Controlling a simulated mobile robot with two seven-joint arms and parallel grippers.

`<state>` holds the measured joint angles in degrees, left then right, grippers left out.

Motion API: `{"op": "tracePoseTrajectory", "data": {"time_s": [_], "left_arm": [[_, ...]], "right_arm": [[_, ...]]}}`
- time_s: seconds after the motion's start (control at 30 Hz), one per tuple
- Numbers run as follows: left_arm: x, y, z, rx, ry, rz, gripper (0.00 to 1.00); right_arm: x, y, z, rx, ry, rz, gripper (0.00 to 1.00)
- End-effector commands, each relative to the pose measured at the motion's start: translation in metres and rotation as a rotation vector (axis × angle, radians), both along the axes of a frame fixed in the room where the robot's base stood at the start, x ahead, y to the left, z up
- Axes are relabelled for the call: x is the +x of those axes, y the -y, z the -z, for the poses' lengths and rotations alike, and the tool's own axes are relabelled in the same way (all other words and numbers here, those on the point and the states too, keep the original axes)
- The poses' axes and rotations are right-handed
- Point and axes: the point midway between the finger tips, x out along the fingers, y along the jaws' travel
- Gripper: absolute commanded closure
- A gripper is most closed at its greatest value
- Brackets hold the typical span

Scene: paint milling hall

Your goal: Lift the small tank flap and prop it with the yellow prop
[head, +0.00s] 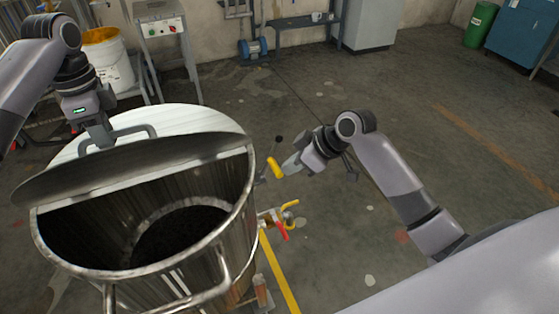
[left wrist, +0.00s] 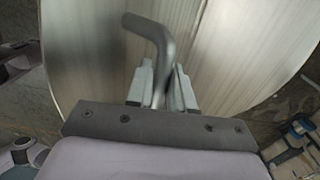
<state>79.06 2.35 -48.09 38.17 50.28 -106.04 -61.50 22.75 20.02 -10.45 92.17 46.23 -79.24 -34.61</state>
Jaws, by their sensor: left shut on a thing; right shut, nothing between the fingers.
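The steel tank (head: 235,240) stands at the left of the head view with its mouth partly uncovered. Its flap (head: 130,172) is raised at a tilt, with a dark gap below its near edge. My left gripper (head: 100,140) is shut on the flap's bent handle (head: 148,128). The handle (left wrist: 155,38) also runs between the fingers (left wrist: 163,85) in the left wrist view. The yellow prop (head: 274,168) shows at the tank's right side. My right gripper (head: 288,167) is shut and empty close beside it. I cannot tell whether they touch.
A red-and-yellow valve (head: 282,218) sticks out from the tank's right side. A white bucket (head: 108,62) and a control stand (head: 162,28) are behind the tank. A bench (head: 300,22) stands at the back wall. The floor right of my right arm is clear.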

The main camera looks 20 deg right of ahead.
Motion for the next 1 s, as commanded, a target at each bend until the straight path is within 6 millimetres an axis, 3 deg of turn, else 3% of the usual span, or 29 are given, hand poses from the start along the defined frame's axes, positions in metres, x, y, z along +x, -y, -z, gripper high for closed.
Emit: {"op": "tracePoseTrajectory", "data": {"time_s": [0.43,1.0], "left_arm": [[0.000,-0.001,0.000,0.001,0.001,-0.002,1.00],[0.000,-0.001,0.000,0.001,0.001,-0.002,1.00]], "right_arm": [[0.001,-0.002,0.000,0.001,0.001,0.000,1.00],[0.000,-0.025,0.000,0.001,0.002,-0.001,1.00]]}}
